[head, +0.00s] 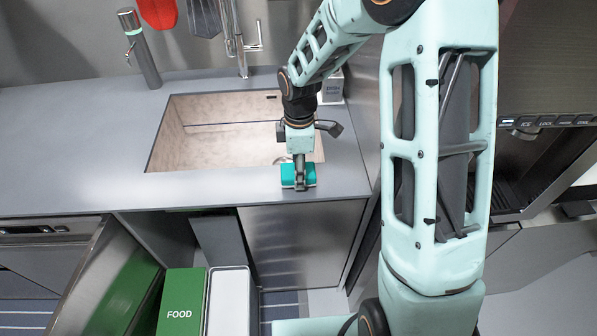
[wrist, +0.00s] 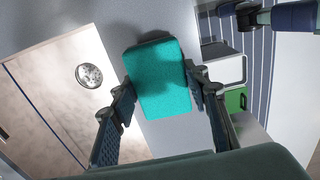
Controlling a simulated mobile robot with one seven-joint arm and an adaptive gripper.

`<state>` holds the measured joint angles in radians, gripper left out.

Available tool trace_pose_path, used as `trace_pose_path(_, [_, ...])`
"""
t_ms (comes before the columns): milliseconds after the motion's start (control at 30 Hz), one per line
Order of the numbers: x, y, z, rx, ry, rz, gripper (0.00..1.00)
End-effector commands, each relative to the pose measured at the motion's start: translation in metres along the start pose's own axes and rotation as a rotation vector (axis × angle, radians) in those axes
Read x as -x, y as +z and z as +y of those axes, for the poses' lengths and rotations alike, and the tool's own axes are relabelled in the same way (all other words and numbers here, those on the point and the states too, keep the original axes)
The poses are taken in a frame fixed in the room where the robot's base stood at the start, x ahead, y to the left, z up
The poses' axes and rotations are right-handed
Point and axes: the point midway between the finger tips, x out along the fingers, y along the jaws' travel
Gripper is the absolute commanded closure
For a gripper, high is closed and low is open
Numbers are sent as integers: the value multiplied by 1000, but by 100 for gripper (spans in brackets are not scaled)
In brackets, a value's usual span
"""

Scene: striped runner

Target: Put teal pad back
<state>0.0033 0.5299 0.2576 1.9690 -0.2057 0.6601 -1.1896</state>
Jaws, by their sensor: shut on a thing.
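The teal pad (head: 290,181) is at the front edge of the counter, just in front of the sink. It also shows in the wrist view (wrist: 160,80) as a rounded block between the fingers. My gripper (head: 300,184) is over the pad, pointing down, with a finger on either side of it. In the wrist view my gripper (wrist: 160,92) is shut on the pad. Whether the pad touches the counter or is slightly above it, I cannot tell.
The sink (head: 225,135) with its drain (wrist: 89,76) lies behind the pad. The faucet (head: 238,45) stands at its back. A dark bottle (head: 140,50) stands at the back left. Below, a green FOOD bin (head: 182,300) and a white bin (head: 229,300) stand by an open cabinet. The left counter (head: 70,150) is clear.

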Motion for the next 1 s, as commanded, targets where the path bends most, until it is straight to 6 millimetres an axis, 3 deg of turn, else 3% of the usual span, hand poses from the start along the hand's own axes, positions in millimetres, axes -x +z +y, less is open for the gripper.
trace_pose_path(100, [-11,-1,0,2,-1,0,77])
trace_pose_path(433, [-15,0,0,1,1,0,77])
trace_pose_path(467, [-15,0,0,1,1,0,56])
trace_pose_path(600, [-14,0,0,1,1,0,41])
trace_pose_path(1000, [-7,0,1,1,3,0,40])
